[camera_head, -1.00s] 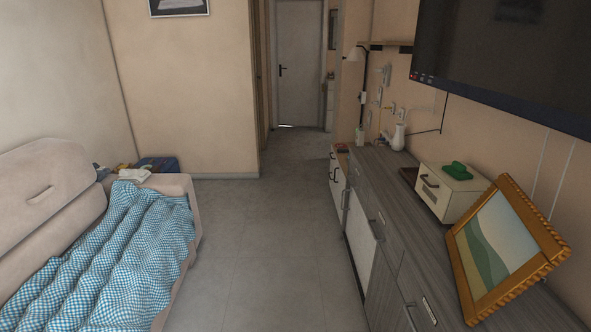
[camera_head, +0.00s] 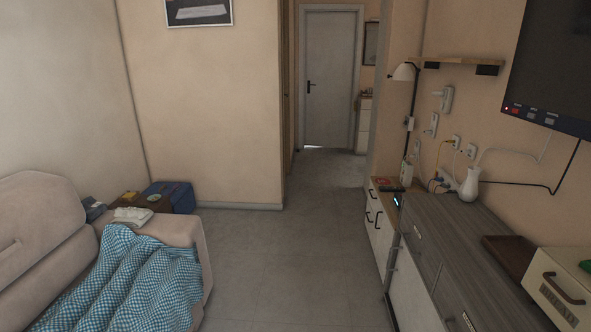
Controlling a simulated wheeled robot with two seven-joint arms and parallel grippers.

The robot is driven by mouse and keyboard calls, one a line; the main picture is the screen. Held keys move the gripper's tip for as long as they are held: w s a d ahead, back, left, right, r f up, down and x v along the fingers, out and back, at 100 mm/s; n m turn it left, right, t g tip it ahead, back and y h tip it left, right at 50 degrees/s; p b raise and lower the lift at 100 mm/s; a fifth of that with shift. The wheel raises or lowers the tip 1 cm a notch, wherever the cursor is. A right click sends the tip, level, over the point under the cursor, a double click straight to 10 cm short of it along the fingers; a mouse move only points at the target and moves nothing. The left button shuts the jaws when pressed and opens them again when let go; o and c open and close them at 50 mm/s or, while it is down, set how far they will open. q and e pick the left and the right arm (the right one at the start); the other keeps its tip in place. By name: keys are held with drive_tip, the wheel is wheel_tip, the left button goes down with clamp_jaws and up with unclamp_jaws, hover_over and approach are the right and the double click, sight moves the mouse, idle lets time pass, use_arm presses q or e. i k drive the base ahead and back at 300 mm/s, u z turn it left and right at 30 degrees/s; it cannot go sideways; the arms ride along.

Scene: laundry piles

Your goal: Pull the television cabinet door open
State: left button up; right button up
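The grey wood television cabinet (camera_head: 470,236) runs along the right wall below the television (camera_head: 548,70). Its front faces the aisle and shows grey drawers and a pale door panel (camera_head: 407,292), seen at a steep angle. A handle shows on the front near the bottom edge of the view. The pale panel looks shut, though the angle makes this hard to tell. Neither of my grippers is in view.
A beige sofa (camera_head: 40,220) with a blue checked blanket (camera_head: 135,280) stands at the left. The tiled floor (camera_head: 295,270) between sofa and cabinet is clear. A white vase (camera_head: 469,184), a bread box (camera_head: 560,290) and a dark tray (camera_head: 511,252) stand on the cabinet. A white low cabinet (camera_head: 380,225) stands beyond it.

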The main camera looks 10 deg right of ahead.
sight(386, 234)
drive_tip(key=i, duration=3.25)
drive_tip(key=z, duration=1.95)
